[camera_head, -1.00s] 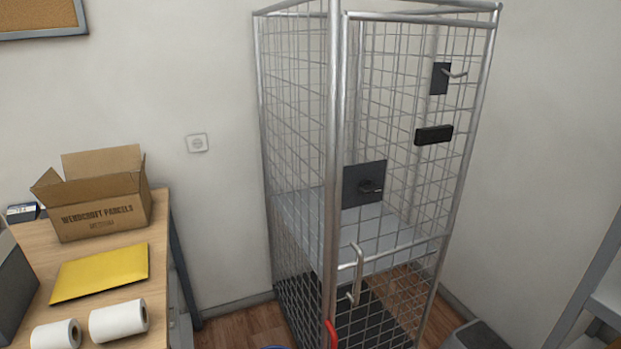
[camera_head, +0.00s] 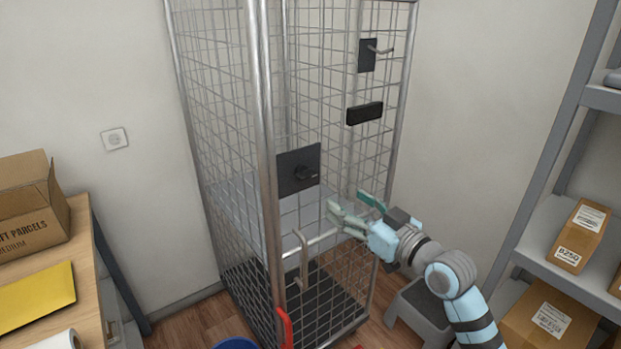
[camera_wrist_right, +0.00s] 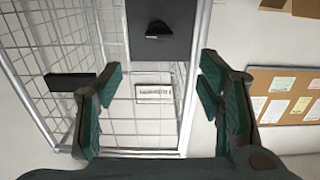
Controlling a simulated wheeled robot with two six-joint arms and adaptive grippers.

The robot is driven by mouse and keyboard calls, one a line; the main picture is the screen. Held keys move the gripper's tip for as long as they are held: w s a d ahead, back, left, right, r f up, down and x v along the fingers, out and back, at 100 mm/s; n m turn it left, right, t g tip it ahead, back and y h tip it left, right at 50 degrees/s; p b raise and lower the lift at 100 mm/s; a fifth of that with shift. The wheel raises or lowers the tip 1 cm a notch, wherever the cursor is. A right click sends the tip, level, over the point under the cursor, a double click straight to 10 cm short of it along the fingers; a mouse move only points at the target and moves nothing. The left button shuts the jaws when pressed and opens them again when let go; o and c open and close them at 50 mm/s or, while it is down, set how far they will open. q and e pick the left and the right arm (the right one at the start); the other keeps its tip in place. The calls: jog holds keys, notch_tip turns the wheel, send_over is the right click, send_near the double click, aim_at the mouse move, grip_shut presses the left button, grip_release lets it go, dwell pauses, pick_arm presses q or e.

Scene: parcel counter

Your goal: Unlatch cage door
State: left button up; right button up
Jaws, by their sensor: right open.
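The wire mesh cage (camera_head: 262,130) stands in the corner, and its door appears shut. A metal pull handle (camera_head: 303,262) hangs lower on the door. My right gripper (camera_head: 350,206) is open and empty, right of and below the plate, apart from it. The open fingers frame the right wrist view (camera_wrist_right: 161,85). My left gripper is not in view.
A table (camera_head: 88,262) with a carton (camera_head: 35,215) and yellow envelope (camera_head: 38,295) stands at left. A grey shelf (camera_head: 560,250) with parcels is at right. A grey step stool (camera_head: 420,310) is below my right arm. A red bar (camera_head: 285,328) is low at the cage front.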

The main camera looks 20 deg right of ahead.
aim_at(310, 177)
jog(key=b+x, duration=0.1)
jog(key=x, duration=1.3)
jog(key=shift+w, duration=0.1)
jog(key=shift+d, duration=0.1)
jog(key=c, duration=1.1)
jog(key=shift+c, duration=0.2)
